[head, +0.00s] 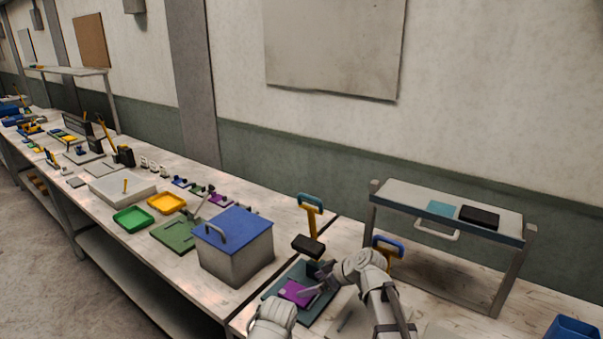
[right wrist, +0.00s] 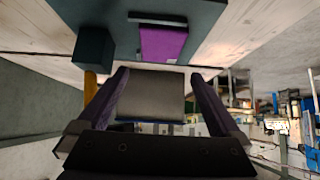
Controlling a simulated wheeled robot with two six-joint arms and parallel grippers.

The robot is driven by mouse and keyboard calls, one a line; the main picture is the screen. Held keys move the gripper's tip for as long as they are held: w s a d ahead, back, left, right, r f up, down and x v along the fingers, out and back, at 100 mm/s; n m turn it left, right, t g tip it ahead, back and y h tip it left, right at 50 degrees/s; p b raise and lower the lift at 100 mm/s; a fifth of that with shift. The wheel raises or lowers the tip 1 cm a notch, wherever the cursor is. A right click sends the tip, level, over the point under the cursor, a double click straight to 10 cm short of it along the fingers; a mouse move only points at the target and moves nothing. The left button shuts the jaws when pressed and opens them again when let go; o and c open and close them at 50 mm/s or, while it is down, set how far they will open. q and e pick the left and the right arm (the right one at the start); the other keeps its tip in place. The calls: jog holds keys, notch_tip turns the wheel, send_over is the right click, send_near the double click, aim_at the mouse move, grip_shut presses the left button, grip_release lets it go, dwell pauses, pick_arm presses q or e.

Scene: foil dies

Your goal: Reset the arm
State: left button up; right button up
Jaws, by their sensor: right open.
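My right arm (head: 385,305) reaches up from the bottom edge of the head view and bends left. Its gripper (head: 314,281) is over the dark green plate (head: 322,305), close to a purple block (head: 296,292). In the right wrist view the two dark fingers of the right gripper (right wrist: 159,85) stand wide apart with nothing held. The purple block (right wrist: 163,44) shows beyond them. The grey box (right wrist: 150,95) between them appears to be in the background. A rounded grey part of mine (head: 272,318) shows at the bottom; no left fingers are visible.
A grey box with a blue lid (head: 235,230) stands left of the plate. A yellow-posted press (head: 311,215) with a dark block stands behind it. A raised shelf (head: 450,205) is at the right. Green (head: 133,219) and yellow (head: 166,203) trays lie further left.

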aim_at(293, 290)
jog(key=b+x, duration=0.5)
jog(key=x, duration=0.3)
jog(key=shift+a+f, duration=0.1)
jog(key=shift+f, duration=0.1)
jog(key=shift+r, duration=0.1)
